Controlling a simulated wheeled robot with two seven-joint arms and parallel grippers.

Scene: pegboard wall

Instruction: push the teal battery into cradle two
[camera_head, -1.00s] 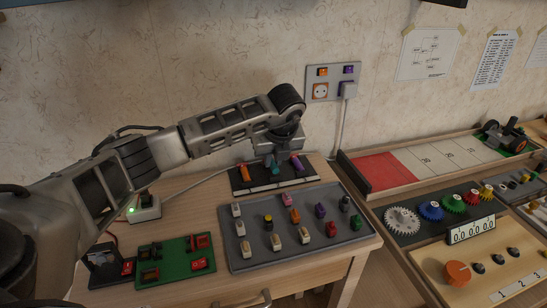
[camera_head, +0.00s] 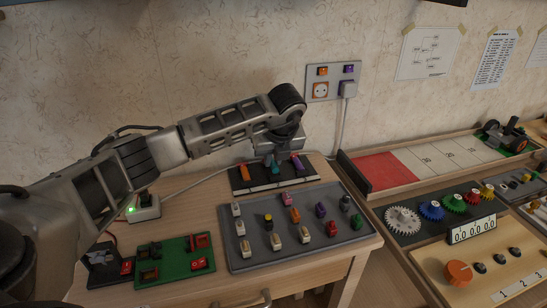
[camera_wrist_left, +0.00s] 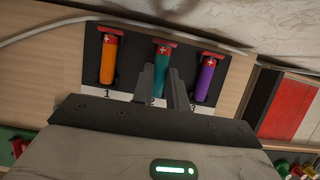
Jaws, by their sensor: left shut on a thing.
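The teal battery (camera_wrist_left: 162,56) lies in line with the middle cradle of the black cradle board (camera_wrist_left: 135,66), between an orange battery (camera_wrist_left: 108,60) at cradle 1 and a purple battery (camera_wrist_left: 205,80) at cradle 3. My left gripper (camera_wrist_left: 162,80) is shut on the teal battery, with one finger on each side of its near part. The fingers hide its lower end, and I cannot tell whether it is fully seated. In the head view my left gripper (camera_head: 275,160) is over the middle of the board. My right gripper is not in view.
A grey tray (camera_head: 262,250) with several small coloured parts lies in front of the cradle board. A green board (camera_head: 175,262) with red switches is at the front left. A white plug box (camera_head: 146,208) with a cable stands at the left. The wall is close behind.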

